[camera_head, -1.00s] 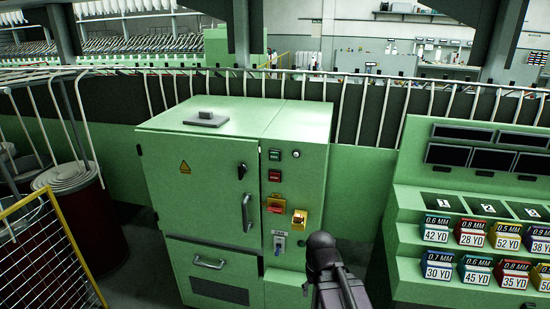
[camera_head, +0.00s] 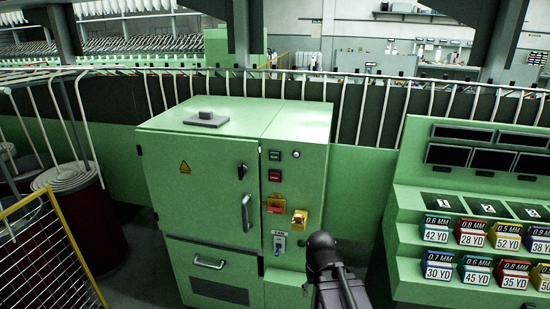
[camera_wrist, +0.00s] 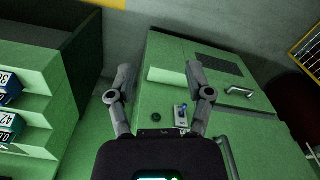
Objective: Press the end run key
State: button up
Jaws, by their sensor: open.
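A green cabinet (camera_head: 205,165) stands in the middle of the head view. Its right-hand panel carries a green-black labelled key (camera_head: 275,155), a red labelled key (camera_head: 274,176), a red switch on a yellow plate (camera_head: 276,204), a yellow switch (camera_head: 299,218) and a light plate with a blue switch (camera_head: 280,243). The labels are too small to read surely, so I cannot tell which is the end run key. In the wrist view my gripper (camera_wrist: 159,70) is open and empty, facing the cabinet's lower part. The blue switch plate (camera_wrist: 181,115) shows between its fingers.
A sloping green rack (camera_head: 412,258) with coloured number blocks stands to the right. A yellow mesh guard (camera_head: 45,260) and a dark red drum (camera_head: 88,230) are at the left. A rail with white bars runs behind. A grey-black box (camera_head: 206,119) sits on the cabinet top.

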jog(key=shift+c, duration=0.2)
grip_shut()
dwell(1.3)
